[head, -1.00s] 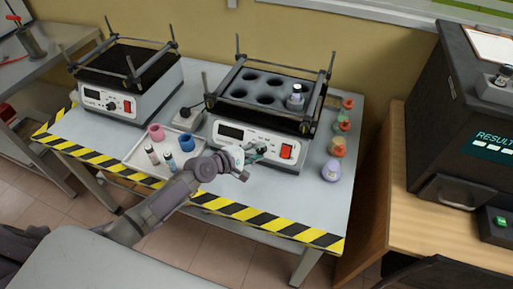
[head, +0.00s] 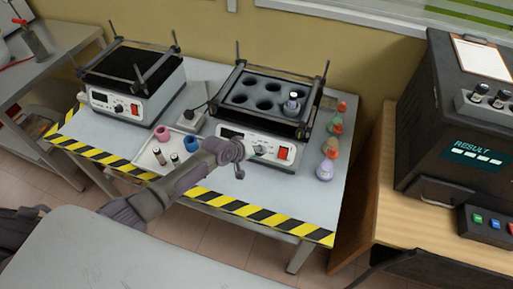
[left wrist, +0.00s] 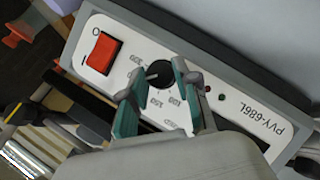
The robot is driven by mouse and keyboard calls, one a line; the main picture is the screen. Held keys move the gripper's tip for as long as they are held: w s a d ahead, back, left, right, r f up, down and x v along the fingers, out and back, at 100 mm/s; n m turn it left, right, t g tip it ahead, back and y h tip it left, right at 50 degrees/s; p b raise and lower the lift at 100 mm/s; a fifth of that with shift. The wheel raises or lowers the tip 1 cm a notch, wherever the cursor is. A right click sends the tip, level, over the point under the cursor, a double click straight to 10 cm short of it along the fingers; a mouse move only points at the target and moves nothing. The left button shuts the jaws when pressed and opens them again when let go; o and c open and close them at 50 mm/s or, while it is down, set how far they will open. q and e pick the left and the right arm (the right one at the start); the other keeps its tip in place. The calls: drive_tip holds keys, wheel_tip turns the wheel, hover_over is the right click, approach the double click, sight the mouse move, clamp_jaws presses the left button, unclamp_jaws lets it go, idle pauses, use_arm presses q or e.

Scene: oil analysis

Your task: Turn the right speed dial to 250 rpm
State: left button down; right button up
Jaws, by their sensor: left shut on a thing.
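The right shaker (head: 262,160) has a white front panel with a dark display (head: 232,133), a red switch (head: 282,153) and a speed dial. In the left wrist view the dial (left wrist: 159,73) is a black round knob with printed numbers around it, some hidden by the fingers. My left gripper (left wrist: 160,74) is shut on the dial, one teal-padded finger on each side. In the head view my left gripper (head: 252,150) reaches the panel left of the red switch and hides the dial. The dial's exact setting is too small to read. My right gripper is not in view.
A second shaker (head: 130,105) stands at the left of the table. A tray (head: 150,170) with caps and small vials lies between them, in front. Several small flasks (head: 325,168) stand to the right. A dark analyser (head: 455,120) is on the wooden desk at the right.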

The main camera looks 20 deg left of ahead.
use_arm(q)
drive_tip(key=shift+s+m+y+p, duration=0.1)
drive_tip(key=shift+m+y+p, duration=0.2)
drive_tip(key=shift+m+p, duration=0.25)
drive_tip(key=shift+f, duration=0.1)
drive_tip(key=c, duration=0.9)
unclamp_jaws()
drive_tip(key=shift+o, duration=0.2)
drive_tip(key=v, duration=1.2)
drive_tip(key=shift+w+r, duration=0.2)
drive_tip(key=shift+r, duration=0.05)
